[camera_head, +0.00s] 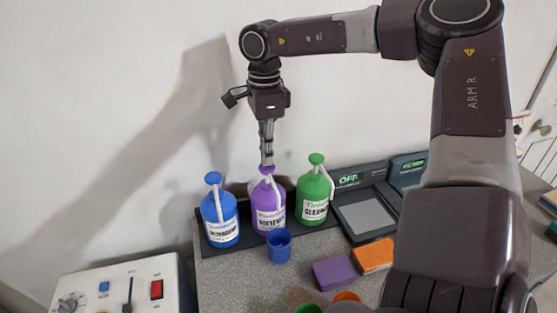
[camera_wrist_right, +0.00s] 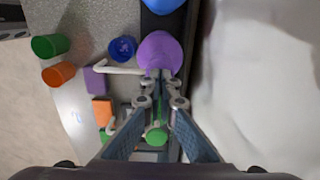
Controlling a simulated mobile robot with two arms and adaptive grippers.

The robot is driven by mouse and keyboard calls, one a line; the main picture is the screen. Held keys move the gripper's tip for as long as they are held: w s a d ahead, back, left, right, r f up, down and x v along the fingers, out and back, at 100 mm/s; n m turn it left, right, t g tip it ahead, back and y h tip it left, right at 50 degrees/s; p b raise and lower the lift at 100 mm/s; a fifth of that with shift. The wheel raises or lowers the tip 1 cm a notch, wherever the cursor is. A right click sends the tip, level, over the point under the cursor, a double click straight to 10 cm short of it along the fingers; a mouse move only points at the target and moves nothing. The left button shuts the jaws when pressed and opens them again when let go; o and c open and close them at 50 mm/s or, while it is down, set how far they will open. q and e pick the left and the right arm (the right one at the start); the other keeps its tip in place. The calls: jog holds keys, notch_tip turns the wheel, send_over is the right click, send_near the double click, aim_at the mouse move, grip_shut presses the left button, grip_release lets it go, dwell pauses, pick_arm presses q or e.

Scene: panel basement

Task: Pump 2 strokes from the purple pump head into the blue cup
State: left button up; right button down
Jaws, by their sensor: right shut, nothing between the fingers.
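The purple pump bottle (camera_head: 267,208) stands between a blue and a green one, and its purple pump head (camera_head: 266,170) is on top. My right gripper (camera_head: 267,163) points straight down, shut and empty, with its fingertips at the top of that pump head. I cannot tell whether they press on it. In the wrist view the fingertips (camera_wrist_right: 160,76) overlap the purple bottle (camera_wrist_right: 160,50). A pale spout (camera_wrist_right: 120,70) reaches out to the left there. The blue cup (camera_head: 279,246) stands upright in front of the purple bottle; it also shows in the wrist view (camera_wrist_right: 122,48). My left gripper is out of view.
The blue bottle (camera_head: 220,215) and green bottle (camera_head: 314,192) stand close on either side. A scale (camera_head: 366,217) reading OFF is at right. Purple (camera_head: 334,273) and orange (camera_head: 374,256) blocks, and green (camera_head: 307,309) and orange (camera_head: 346,296) cups, lie nearer. A control box (camera_head: 125,285) is front left.

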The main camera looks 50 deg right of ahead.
jog(key=shift+f+b, duration=1.2)
jog(key=shift+f, duration=0.4)
jog(key=shift+s, duration=0.1)
jog(key=shift+r+p, duration=1.3)
jog(key=shift+r, duration=0.85)
jog(key=shift+r, duration=0.1)
jog(key=shift+r+p, duration=2.05)
jog(key=shift+r, duration=0.85)
jog(key=shift+r, duration=0.1)
